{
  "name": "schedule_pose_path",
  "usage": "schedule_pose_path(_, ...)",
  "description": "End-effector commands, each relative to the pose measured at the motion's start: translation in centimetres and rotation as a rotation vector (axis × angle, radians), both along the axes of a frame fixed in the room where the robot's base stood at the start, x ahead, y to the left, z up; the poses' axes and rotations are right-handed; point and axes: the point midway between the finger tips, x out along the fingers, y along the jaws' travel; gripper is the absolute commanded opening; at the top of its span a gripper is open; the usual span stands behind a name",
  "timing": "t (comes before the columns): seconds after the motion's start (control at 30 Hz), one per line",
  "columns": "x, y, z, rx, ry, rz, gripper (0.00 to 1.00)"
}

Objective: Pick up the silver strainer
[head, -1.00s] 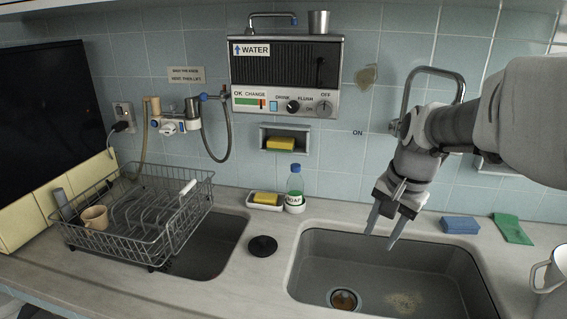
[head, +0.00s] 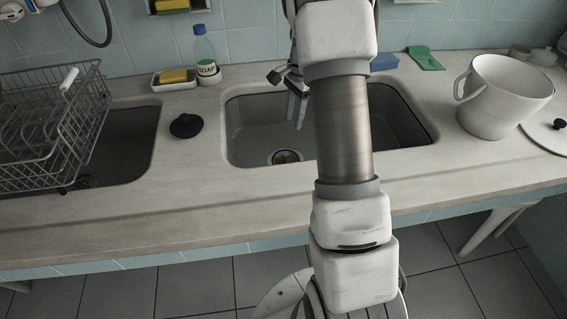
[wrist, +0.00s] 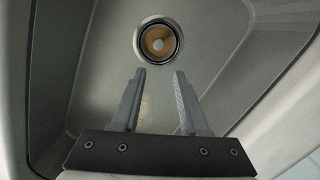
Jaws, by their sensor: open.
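The silver strainer (head: 286,157) sits in the drain of the right-hand sink (head: 245,125). It is a round metal ring with a brownish-orange inside. The wrist view shows the strainer (wrist: 159,42) at the top middle, beyond my fingertips. My gripper (head: 296,122) hangs over the sink with its fingers pointing down, and my arm hides part of it. In the wrist view my gripper (wrist: 160,72) is open and empty, its two fingers apart. The strainer lies in line with the gap between them, and nothing touches it.
A wire dish rack (head: 50,125) stands at the left by a second sink basin. A black stopper (head: 186,125) lies between the basins. A soap bottle (head: 207,62) and yellow sponge (head: 174,75) stand behind. A white pot (head: 497,100) stands right of the sink.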

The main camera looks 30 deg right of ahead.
Motion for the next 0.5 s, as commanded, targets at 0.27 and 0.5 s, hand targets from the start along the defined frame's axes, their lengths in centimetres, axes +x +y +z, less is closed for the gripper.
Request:
schedule_pose_path(0.27,-0.2,0.8,-6.5,0.002,0.003,0.0,0.44)
schedule_pose_path(0.5,-0.2,1.1,-8.6,0.001,0.002,0.001,0.44)
